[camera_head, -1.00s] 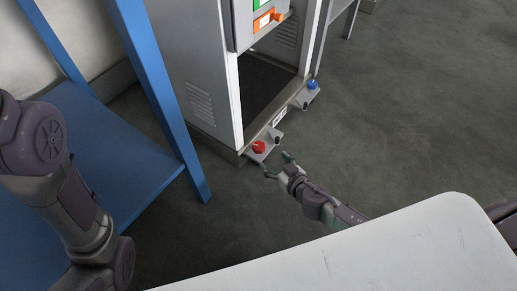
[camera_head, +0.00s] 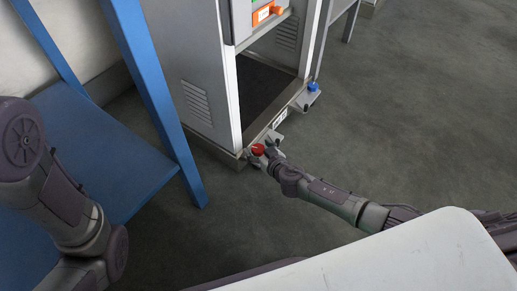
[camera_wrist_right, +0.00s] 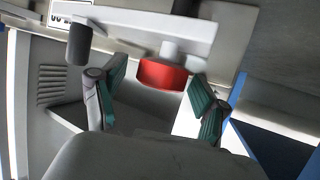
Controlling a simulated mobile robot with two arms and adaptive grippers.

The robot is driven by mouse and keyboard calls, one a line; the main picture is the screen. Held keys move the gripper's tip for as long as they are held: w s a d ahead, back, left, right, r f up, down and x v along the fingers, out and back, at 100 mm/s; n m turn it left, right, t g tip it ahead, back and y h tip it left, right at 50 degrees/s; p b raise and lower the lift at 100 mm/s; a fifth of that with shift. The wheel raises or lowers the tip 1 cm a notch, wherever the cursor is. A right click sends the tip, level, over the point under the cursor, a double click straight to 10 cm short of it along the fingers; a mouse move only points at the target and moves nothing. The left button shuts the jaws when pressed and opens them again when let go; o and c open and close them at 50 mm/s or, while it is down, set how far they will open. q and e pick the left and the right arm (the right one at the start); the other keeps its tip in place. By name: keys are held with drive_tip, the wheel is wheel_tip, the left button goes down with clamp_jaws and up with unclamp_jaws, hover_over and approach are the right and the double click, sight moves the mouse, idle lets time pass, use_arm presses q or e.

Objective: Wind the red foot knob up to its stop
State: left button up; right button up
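The red foot knob (camera_head: 257,150) sits on a grey bracket at the near bottom corner of the dispenser cabinet (camera_head: 205,75). In the right wrist view the red knob (camera_wrist_right: 163,75) hangs from a pale stem between my fingers. My right gripper (camera_head: 263,157) is at the knob; in the wrist view (camera_wrist_right: 155,100) its two green-padded fingers are spread on either side of it, with a visible gap at each side. My left arm (camera_head: 60,200) shows at the left, but its gripper is out of view.
A blue foot knob (camera_head: 313,87) sits on the cabinet's other bracket. A blue frame with a shelf (camera_head: 110,150) stands left of the cabinet. A white surface (camera_head: 400,260) fills the lower right. The grey floor (camera_head: 420,120) to the right is clear.

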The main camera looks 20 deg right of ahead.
drive_tip(key=c, duration=1.1)
drive_tip(key=shift+n+y, duration=0.3)
drive_tip(key=shift+n+g+y, duration=0.3)
drive_tip(key=shift+n+y, duration=0.3)
drive_tip(key=shift+y, duration=0.1)
drive_tip(key=n+g+y+p, duration=0.1)
drive_tip(key=n+y, duration=0.1)
drive_tip(key=shift+w+d+r+n+y, duration=0.1)
drive_tip(key=shift+n+y, duration=0.2)
drive_tip(key=shift+y, duration=0.1)
drive_tip(key=shift+n+g+y, duration=0.7)
drive_tip(key=shift+n+y, duration=0.1)
drive_tip(key=shift+n, duration=0.1)
drive_tip(key=o, duration=1.2)
drive_tip(key=shift+g, duration=0.3)
drive_tip(key=shift+c, duration=0.2)
